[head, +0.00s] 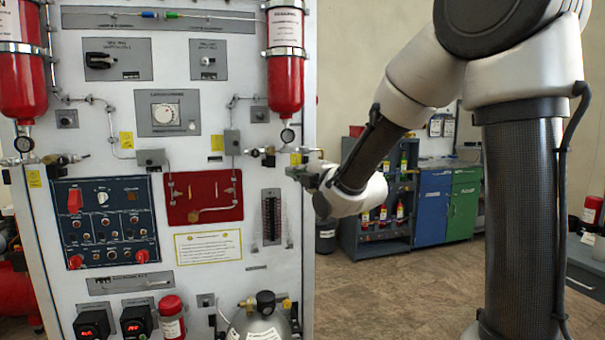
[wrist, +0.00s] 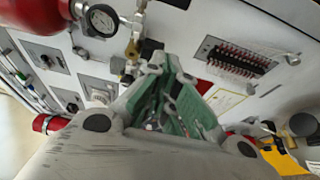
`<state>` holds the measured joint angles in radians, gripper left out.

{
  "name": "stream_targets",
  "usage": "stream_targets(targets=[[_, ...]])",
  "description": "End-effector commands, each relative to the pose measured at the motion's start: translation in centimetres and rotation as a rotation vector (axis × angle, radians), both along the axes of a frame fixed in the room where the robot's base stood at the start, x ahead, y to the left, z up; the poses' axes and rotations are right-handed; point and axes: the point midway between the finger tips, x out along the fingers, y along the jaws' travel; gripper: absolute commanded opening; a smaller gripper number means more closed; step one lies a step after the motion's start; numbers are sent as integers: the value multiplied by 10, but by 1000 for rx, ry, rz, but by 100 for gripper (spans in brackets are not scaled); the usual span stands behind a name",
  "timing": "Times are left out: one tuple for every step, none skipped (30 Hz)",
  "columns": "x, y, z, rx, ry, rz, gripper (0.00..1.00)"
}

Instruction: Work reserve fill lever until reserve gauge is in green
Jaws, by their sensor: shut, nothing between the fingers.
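A small round gauge (head: 288,135) hangs below the red cylinder at the upper right of the panel. It shows larger in the wrist view (wrist: 103,20), but its needle and any green band are too small to read. A brass and steel valve fitting (head: 268,154) is just below it, also in the wrist view (wrist: 134,38). I cannot tell which part is the reserve fill lever. My gripper (head: 296,172) is shut and empty, just right of this fitting at the panel's right edge. In the wrist view its green-padded fingers (wrist: 165,68) point toward the panel near the fitting; contact is unclear.
A red plate (head: 222,183) with brass parts and a black vertical indicator (head: 271,218) are on the panel below the fitting. A second gauge (head: 24,144) is at far left. A grey tank (head: 254,326) stands below. Floor (head: 400,285) to the right is clear.

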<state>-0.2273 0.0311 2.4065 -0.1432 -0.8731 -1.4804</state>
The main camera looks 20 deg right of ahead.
Motion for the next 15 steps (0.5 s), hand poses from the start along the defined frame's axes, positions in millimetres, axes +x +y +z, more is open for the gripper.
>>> stream_targets(targets=[[11,4,-1,0,1,1,0],[18,7,-1,-1,2,1,0],[26,9,-1,0,1,1,0],[32,12,-1,0,1,1,0],[38,14,-1,1,1,1,0],[47,17,-1,1,1,1,0],[52,18,-1,0,2,1,0],[58,20,-1,0,2,1,0],[65,23,-1,0,2,0,0],[63,13,0,1,1,-4,0],[62,7,0,1,1,-5,0],[62,1,-1,0,2,-5,0],[62,-3,-1,0,2,-4,0],[62,-6,-1,2,2,-4,0],[62,-10,0,1,1,-3,0]])
